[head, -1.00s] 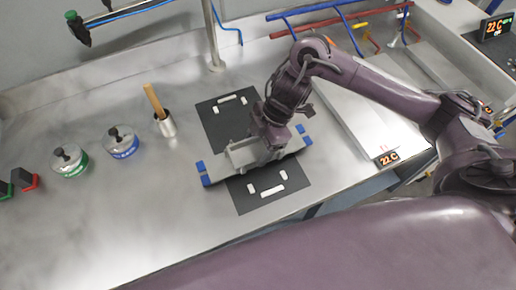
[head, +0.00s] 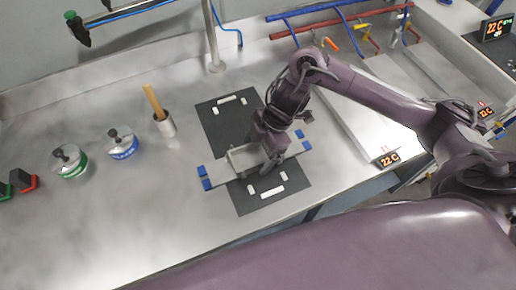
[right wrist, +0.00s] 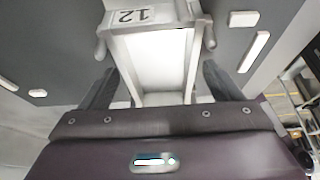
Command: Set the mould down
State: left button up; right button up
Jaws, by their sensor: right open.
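The mould (head: 243,157) is a pale grey metal piece with a raised open frame and blue blocks at both ends. It lies across the dark mat (head: 225,125) with white marks, and appears to rest on it. In the right wrist view the mould (right wrist: 148,62) shows a plate reading 12, upside down. My right gripper (head: 268,168) is low at the mould's right part. In the right wrist view its two fingers (right wrist: 158,88) are spread, one on each side of the mould's narrow body. My left gripper is not in view.
Left of the mat stand a metal cup with a wooden handle (head: 165,124), a blue-banded weight (head: 122,145) and a green-banded one (head: 70,163). A raised grey slab (head: 350,125) lies right, with a 22 C display (head: 387,159). The front-left bench is clear.

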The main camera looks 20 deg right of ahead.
jog(key=shift+r, duration=0.3)
jog(key=p+v, duration=0.2)
jog(key=v, duration=0.9)
jog(key=shift+d+r, duration=0.25)
jog(key=shift+r, duration=0.1)
jog(key=shift+s+f, duration=0.1)
